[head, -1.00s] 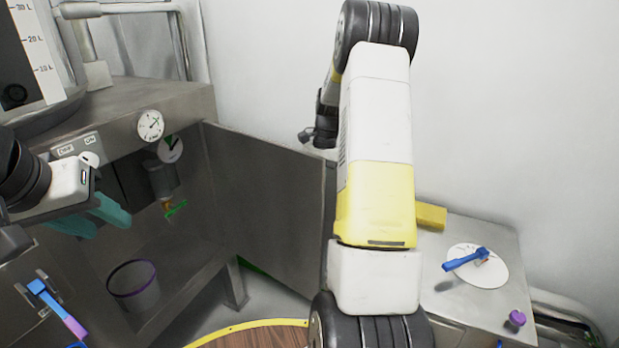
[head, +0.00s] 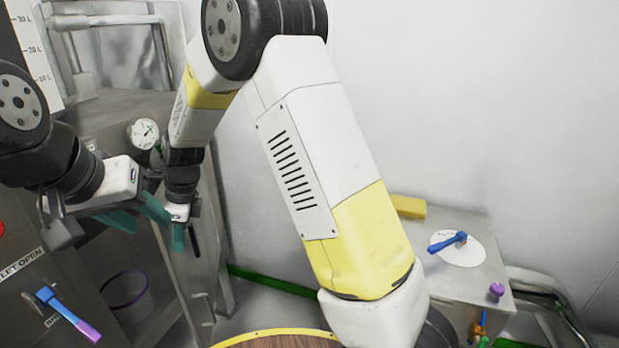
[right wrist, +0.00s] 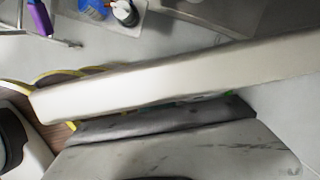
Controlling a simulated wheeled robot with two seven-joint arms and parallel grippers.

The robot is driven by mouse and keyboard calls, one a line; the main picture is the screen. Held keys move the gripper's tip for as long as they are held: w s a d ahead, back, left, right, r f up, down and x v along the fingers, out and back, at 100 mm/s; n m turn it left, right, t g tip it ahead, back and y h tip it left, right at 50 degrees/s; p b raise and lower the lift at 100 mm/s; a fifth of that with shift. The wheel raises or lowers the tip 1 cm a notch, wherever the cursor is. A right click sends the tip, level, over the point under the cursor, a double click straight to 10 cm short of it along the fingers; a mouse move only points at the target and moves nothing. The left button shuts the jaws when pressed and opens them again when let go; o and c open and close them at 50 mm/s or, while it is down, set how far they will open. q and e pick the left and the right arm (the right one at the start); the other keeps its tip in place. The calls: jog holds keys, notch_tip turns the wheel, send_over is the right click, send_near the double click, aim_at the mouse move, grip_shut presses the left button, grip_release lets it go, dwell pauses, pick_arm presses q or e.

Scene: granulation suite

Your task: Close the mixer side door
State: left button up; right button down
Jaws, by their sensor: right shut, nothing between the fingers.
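The mixer side door (head: 212,240) is a grey metal panel, now seen nearly edge-on in the head view. It stands partly open; the cabinet interior still shows to its left. My right gripper (head: 180,240) is shut and empty, pointing down beside the door; my arm hides part of the panel. I cannot tell whether it touches the door. My left gripper (head: 122,217) looks open and empty, its teal fingers apart in front of the cabinet, left of the right gripper. In the right wrist view a long pale bar crosses close by; I cannot tell if it is the door.
A bucket with a purple rim (head: 124,289) sits inside the cabinet. A gauge (head: 143,133) is on the mixer body. A blue-purple handle (head: 68,315) juts from the front panel. A side table (head: 478,272) at right holds a yellow block (head: 408,207) and a white disc (head: 470,252).

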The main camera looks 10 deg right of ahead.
jog(key=w+a+m, duration=0.2)
jog(key=a+m, duration=0.1)
jog(key=a, duration=0.9)
jog(key=shift+a+t, duration=0.2)
jog(key=shift+t, duration=0.2)
jog(key=shift+d, duration=0.1)
